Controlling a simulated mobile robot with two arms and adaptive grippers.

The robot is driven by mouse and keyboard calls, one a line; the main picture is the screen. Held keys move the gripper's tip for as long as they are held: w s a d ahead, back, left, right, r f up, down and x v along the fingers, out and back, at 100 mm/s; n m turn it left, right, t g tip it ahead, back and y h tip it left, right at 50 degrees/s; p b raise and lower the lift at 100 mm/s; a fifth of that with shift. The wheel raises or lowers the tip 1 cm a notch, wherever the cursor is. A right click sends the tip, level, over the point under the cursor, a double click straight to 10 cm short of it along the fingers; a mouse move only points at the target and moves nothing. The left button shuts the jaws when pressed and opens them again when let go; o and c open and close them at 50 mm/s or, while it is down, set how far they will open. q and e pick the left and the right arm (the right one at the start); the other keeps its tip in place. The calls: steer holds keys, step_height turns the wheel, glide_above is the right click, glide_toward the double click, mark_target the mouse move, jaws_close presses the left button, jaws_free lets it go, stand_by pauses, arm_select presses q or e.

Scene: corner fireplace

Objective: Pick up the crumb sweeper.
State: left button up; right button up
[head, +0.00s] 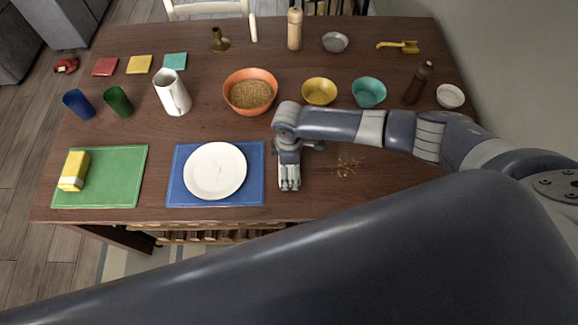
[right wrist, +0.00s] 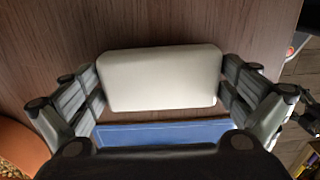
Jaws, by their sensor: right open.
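A pale, rounded block (right wrist: 160,78), which I take to be the crumb sweeper, lies on the wooden table beside the blue placemat in the right wrist view. My right gripper (head: 289,187) points down just right of that placemat in the head view. In the right wrist view my right gripper (right wrist: 160,90) is open, with its fingers at the two ends of the block. I cannot tell whether they touch it. In the head view the block is hidden by the gripper.
The blue placemat (head: 254,190) with a white plate (head: 215,170) is close on the left. Crumbs (head: 348,166) lie to the right. An orange bowl (head: 250,108) and a yellow bowl (head: 319,91) stand behind. The table (head: 300,150) is mostly bare around the crumbs.

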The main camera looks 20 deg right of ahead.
arm_select(q)
steer(key=shift+s, duration=0.25)
arm_select(e)
steer(key=shift+c, duration=0.2)
arm_select(q)
steer(key=shift+s, duration=0.3)
arm_select(e)
steer(key=c, duration=0.7)
steer(key=shift+r+b, duration=0.3)
steer(key=shift+r, duration=0.55)
steer(key=shift+s+a+r+b, duration=0.2)
steer(key=shift+s+r+b, duration=0.25)
steer(key=shift+r, duration=0.4)
arm_select(q)
step_height(320, 180, down, 4)
steer(key=shift+w+r+b, duration=0.1)
steer(key=shift+b, duration=1)
arm_select(e)
steer(key=s+a, duration=0.1)
steer(key=s, duration=0.3)
steer(key=s+a+r, duration=0.1)
steer(key=s+a, duration=0.1)
steer(key=s, duration=0.3)
steer(key=s+a, duration=0.2)
steer(key=s, duration=0.3)
steer(key=shift+s+r, duration=0.1)
steer(key=shift+r, duration=0.25)
